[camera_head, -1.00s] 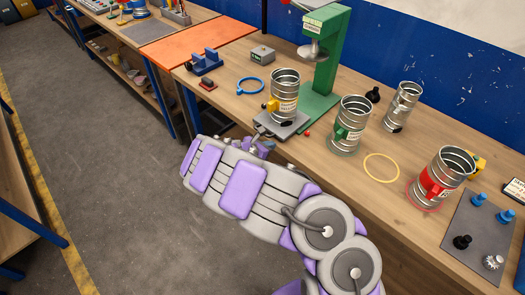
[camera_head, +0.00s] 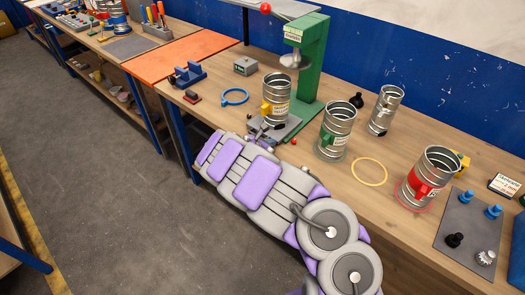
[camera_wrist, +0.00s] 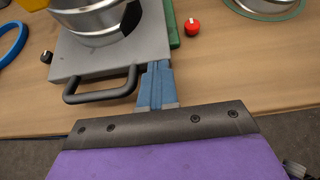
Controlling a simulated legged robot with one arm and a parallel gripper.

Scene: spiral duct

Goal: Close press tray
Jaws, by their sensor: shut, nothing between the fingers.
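The green press (camera_head: 311,62) stands on the bench with its round grey platen (camera_head: 294,61) raised. Its grey tray (camera_head: 289,131) sticks out at the front, partly hidden by my arm. A ribbed metal duct piece (camera_head: 276,92) with a yellow tag stands upright on the tray. In the wrist view, the tray (camera_wrist: 98,58) has a dark handle (camera_wrist: 103,90) on its front edge. My gripper (camera_wrist: 155,72) is shut and empty, with its blue fingers right of the handle at the tray's front edge. I cannot tell whether they touch it.
A green-tagged duct (camera_head: 336,128), a plain duct (camera_head: 385,108) and a red-tagged duct (camera_head: 427,176) stand to the right. A blue ring (camera_head: 234,96) lies left of the press and a yellow ring (camera_head: 369,171) right.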

